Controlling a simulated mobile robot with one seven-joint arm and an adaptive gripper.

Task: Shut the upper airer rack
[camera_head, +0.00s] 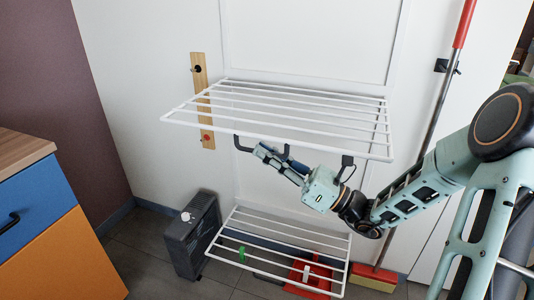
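The upper airer rack (285,117) is a white wire frame on the white wall panel. It stands folded out, roughly level, with its front edge toward me. My gripper (262,152) is under the rack, below its front bar and left of its middle. Its fingers are small and dark here, and I cannot tell whether they are open or touch the rack. A lower airer rack (345,256) of the same kind is also folded out, nearer the floor.
A wooden strip with hooks (199,75) is on the wall at left. A dark grey heater (190,235) stands on the floor. A red-handled broom (440,95) leans at right. A red dustpan (305,277) lies under the lower rack. A blue and orange cabinet (45,225) fills the left.

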